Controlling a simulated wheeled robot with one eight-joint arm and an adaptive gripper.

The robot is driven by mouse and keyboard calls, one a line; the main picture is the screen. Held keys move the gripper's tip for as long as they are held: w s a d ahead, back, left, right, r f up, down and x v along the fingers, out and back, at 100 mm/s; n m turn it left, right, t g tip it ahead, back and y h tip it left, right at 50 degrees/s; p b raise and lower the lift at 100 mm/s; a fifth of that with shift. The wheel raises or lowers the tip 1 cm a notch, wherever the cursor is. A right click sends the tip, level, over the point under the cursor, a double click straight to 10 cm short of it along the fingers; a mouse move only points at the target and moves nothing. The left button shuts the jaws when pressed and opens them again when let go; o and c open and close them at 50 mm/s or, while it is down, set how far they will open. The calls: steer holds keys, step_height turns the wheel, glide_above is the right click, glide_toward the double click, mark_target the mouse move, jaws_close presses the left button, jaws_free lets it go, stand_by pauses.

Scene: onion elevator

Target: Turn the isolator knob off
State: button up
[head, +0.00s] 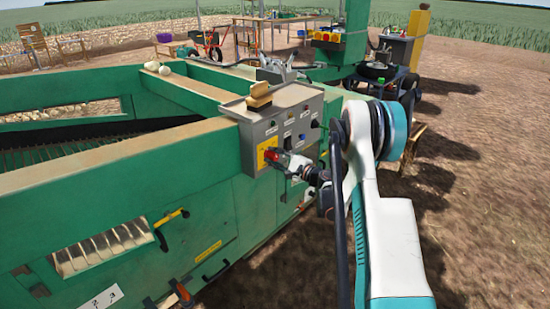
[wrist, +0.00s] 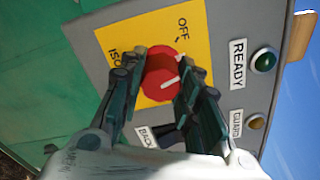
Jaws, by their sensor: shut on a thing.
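The isolator knob (wrist: 160,77) is a red round knob on a yellow plate (wrist: 120,38) marked "OFF" and "ISO", on a grey control box. A white line on the knob points to the lower left of the OFF mark, not at it, in the wrist view. My gripper (wrist: 165,88) has its two dark fingers on either side of the knob, shut on it. In the head view the knob (head: 271,155) shows as a small red spot at the tip of my gripper (head: 285,160), and the yellow plate is partly hidden behind it.
The control box (head: 288,112) also carries a green READY light (wrist: 263,61), an amber light (wrist: 256,121) and a black switch (wrist: 172,137). A wooden brush-like object (head: 260,95) lies on top of the box. Green machine panels (head: 120,205) stretch left; bare ground lies right.

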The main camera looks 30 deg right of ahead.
steer(key=n, duration=0.5)
steer(key=shift+n, duration=0.3)
stand_by(0.4)
steer(key=o, duration=1.1)
steer(key=v, duration=1.2)
steer(key=shift+r, duration=0.1)
